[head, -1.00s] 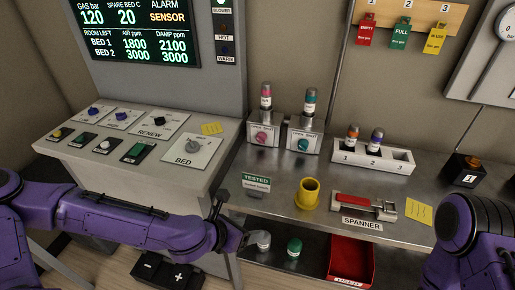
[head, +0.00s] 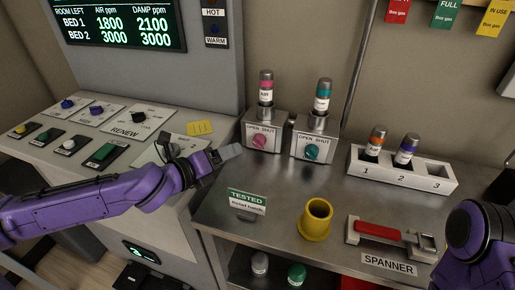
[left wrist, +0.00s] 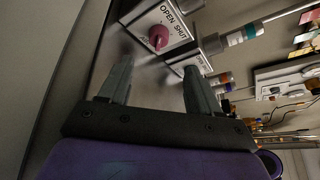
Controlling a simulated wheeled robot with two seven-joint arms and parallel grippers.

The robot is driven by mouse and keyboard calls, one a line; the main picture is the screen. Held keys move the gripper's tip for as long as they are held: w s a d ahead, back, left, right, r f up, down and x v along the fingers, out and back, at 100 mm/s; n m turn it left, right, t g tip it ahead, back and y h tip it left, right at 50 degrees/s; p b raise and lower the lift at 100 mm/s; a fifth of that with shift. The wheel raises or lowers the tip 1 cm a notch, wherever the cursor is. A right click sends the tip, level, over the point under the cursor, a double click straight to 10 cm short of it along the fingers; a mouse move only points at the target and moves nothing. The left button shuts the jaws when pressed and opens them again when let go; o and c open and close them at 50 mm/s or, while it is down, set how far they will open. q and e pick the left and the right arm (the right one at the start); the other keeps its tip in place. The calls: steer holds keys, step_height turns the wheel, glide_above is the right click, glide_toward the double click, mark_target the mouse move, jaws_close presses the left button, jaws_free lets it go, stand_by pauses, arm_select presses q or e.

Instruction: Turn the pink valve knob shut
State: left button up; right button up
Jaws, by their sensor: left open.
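The pink valve knob (head: 260,141) is on the front of a small grey valve box (head: 263,126) labelled OPEN and SHUT, with a pink-banded cylinder (head: 266,86) standing in its top. Which mark the knob points to is too small to tell. My left gripper (head: 200,150) is open and empty, left of the box and apart from it. In the left wrist view the knob (left wrist: 158,38) shows ahead, between and beyond the two spread fingers (left wrist: 157,80). Of my right arm only a purple link shows at the lower right; its gripper is out of view.
A matching box with a teal knob (head: 312,152) stands close on the right. A numbered rack (head: 405,172), yellow cup (head: 316,219), TESTED sign (head: 247,202) and red-handled spanner (head: 390,232) are on the metal bench. The sloped BED panel (head: 180,145) lies under my left arm.

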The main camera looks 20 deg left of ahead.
mark_target(255, 144)
arm_select(q)
steer(key=shift+w+f, duration=0.3)
steer(key=shift+f, duration=0.15)
steer(key=x, duration=1)
steer(key=shift+w+d+r, duration=0.1)
steer(key=shift+w+d, duration=0.15)
steer(key=shift+d, duration=0.1)
steer(key=c, duration=1)
